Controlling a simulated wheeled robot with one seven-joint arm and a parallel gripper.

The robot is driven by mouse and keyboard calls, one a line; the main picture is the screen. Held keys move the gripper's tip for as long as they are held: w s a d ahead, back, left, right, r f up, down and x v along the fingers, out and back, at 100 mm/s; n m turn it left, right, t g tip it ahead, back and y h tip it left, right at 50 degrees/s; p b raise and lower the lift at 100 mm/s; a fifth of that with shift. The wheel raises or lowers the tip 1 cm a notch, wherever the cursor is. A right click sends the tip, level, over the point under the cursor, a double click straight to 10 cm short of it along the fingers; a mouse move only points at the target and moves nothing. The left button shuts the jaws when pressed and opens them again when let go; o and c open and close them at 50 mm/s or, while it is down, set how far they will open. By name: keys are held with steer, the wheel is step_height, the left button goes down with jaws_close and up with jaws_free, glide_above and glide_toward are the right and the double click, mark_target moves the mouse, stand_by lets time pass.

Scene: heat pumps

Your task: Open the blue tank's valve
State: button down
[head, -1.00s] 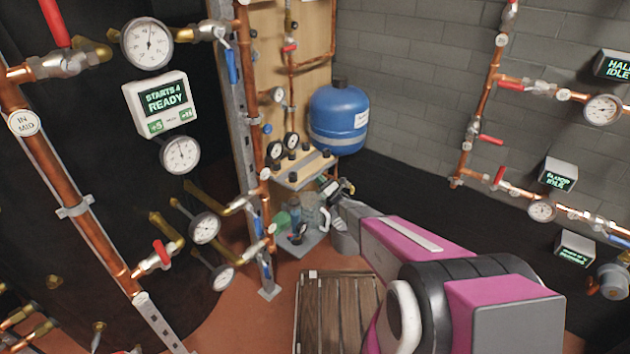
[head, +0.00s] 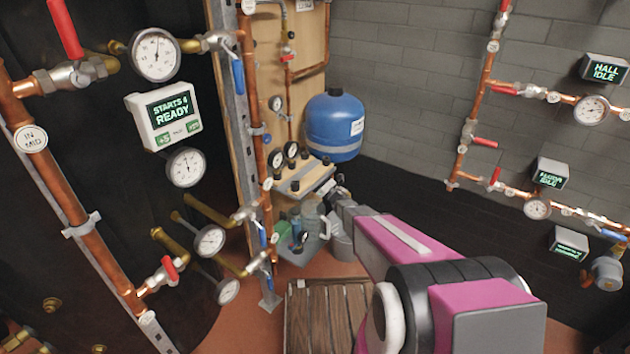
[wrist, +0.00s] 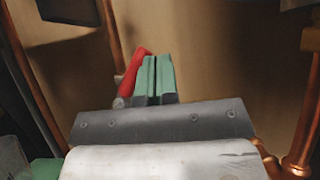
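The blue tank (head: 333,130) stands against the grey block wall, right of the wooden board. A small red lever (head: 287,58) sits on the copper pipe on the board, above and left of the tank. In the wrist view a red lever (wrist: 133,75) stands just left of my gripper's green fingers (wrist: 157,78); I cannot tell whether they touch it. The fingers are together with only a thin dark line between them, and nothing shows held. In the head view my gripper (head: 338,190) is small and partly hidden by my arm, below the tank.
A shelf (head: 303,180) with dark knobs and a lower shelf with bottles and a jug (head: 314,215) are close to my gripper. A metal post (head: 232,130) with pipes and gauges stands left. A wooden pallet (head: 325,315) lies on the floor. Copper pipes flank the wrist view.

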steer(key=shift+s+a+r+n+g+y, duration=0.45)
steer(key=shift+n+g, duration=0.5)
steer(key=shift+n, duration=0.4)
steer(key=shift+s+a+r+n+g+y, duration=0.4)
steer(key=shift+s+r+n+g, duration=0.2)
steer(key=shift+n+g, duration=0.6)
steer(key=shift+s+a+r+n+g+y, duration=0.45)
steer(key=shift+n+g, duration=0.3)
steer(key=shift+n, duration=0.8)
steer(key=shift+d, duration=0.1)
